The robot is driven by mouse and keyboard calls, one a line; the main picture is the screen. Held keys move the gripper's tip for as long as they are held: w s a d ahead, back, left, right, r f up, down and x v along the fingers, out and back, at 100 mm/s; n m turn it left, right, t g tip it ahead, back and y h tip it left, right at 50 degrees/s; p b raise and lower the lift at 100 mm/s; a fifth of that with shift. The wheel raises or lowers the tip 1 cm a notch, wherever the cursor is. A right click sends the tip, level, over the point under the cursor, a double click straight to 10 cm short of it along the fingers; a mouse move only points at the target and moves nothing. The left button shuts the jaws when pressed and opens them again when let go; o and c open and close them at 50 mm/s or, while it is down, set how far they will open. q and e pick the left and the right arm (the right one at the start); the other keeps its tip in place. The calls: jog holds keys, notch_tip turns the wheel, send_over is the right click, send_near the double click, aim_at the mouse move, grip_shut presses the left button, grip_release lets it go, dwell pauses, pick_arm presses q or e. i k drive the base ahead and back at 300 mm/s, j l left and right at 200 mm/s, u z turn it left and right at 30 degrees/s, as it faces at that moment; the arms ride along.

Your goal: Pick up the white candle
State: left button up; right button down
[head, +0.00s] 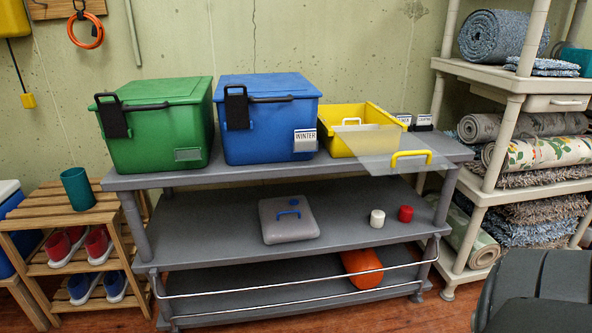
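The white candle (377,218) is a small short cylinder standing upright on the middle shelf (200,239) of the grey shelving unit, right of centre. A similar red candle (406,214) stands close to its right, with a small gap between them. Nothing covers the white candle. Neither of my grippers is in view.
Above are a green bin (155,140), a blue bin (268,130) and a yellow bin (370,117), whose clear lid (385,163) juts over the front edge. A rail (290,285) fronts the bottom shelf.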

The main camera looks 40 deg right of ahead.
aim_at(377, 217)
jog(key=z, duration=1.95)
jog(key=i+j+u, duration=0.3)
jog(key=i, duration=0.35)
jog(key=i+l+u, duration=0.1)
jog(key=i+u, duration=0.15)
jog(key=i, duration=0.4)
